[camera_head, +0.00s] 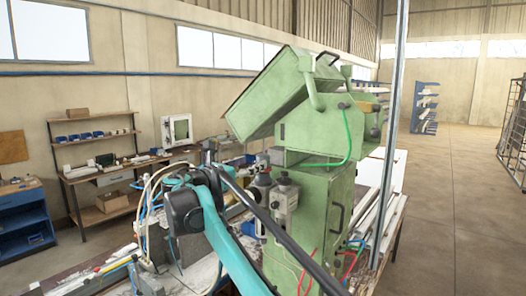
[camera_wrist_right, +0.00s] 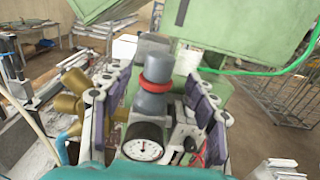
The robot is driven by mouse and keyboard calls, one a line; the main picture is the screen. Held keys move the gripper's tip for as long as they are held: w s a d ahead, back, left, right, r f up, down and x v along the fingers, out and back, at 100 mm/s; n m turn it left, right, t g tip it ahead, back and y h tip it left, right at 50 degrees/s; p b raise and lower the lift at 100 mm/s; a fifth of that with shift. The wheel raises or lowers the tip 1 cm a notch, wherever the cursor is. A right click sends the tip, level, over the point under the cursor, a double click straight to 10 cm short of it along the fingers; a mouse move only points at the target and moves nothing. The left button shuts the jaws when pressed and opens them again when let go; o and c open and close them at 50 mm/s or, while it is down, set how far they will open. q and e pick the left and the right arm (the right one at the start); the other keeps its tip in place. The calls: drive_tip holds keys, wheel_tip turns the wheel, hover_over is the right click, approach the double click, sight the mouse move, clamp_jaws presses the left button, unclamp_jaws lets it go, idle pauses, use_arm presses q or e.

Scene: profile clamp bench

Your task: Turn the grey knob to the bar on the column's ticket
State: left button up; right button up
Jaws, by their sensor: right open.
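The grey knob (camera_wrist_right: 158,68) stands upright above a red ring in the right wrist view, with a grey body and a round white-faced gauge (camera_wrist_right: 143,148) below it. My right gripper (camera_wrist_right: 158,98) is open, with one finger on each side of the knob unit and gaps visible between. In the head view, two grey regulator units (camera_head: 286,198) sit at the front of the green column (camera_head: 318,212); which one is the knob's unit I cannot tell. My teal right arm reaches towards them, its fingertips hard to make out. The ticket cannot be made out. My left gripper is not visible.
A tilted green cover (camera_head: 275,92) overhangs the column. A green hose (camera_head: 345,150) loops down beside it. Brass fittings (camera_wrist_right: 72,92) stand left of the fingers in the wrist view. A workbench with shelves (camera_head: 95,150) stands at the back left. Open floor lies right.

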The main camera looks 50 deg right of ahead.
sight(263, 159)
drive_tip(key=d, duration=0.4)
drive_tip(key=d+p, duration=0.1)
drive_tip(key=d, duration=0.2)
drive_tip(key=shift+w+f, duration=0.1)
drive_tip(key=shift+w, duration=0.25)
drive_tip(key=c, duration=1.2)
